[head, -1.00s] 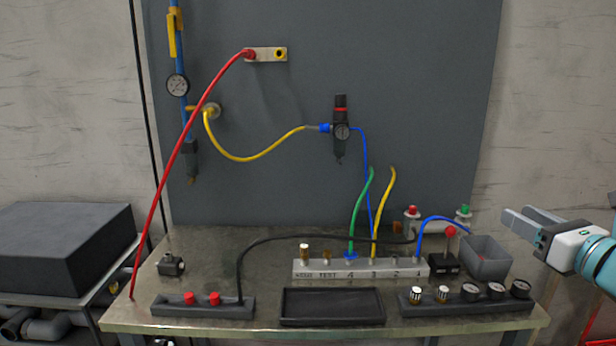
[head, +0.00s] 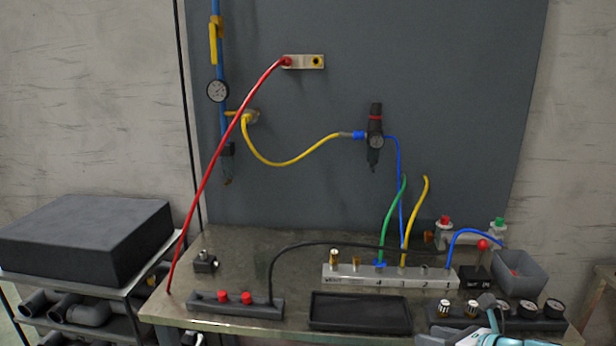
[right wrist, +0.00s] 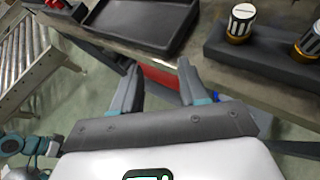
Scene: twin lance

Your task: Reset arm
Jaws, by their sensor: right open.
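My right gripper (head: 491,304) is at the bottom right of the head view, partly cut off, in front of the black gauge block (head: 524,321) by the table's front edge. In the right wrist view its two grey fingers (right wrist: 158,84) stand apart with nothing held between them. Beyond the fingers are the table edge and a red surface. My left gripper is in neither view.
The metal table (head: 240,250) holds a black tray (head: 360,322), a numbered manifold (head: 389,275) with hoses, a block with red buttons (head: 235,305) and a grey bin (head: 520,272). A black box (head: 85,235) stands on the left rack.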

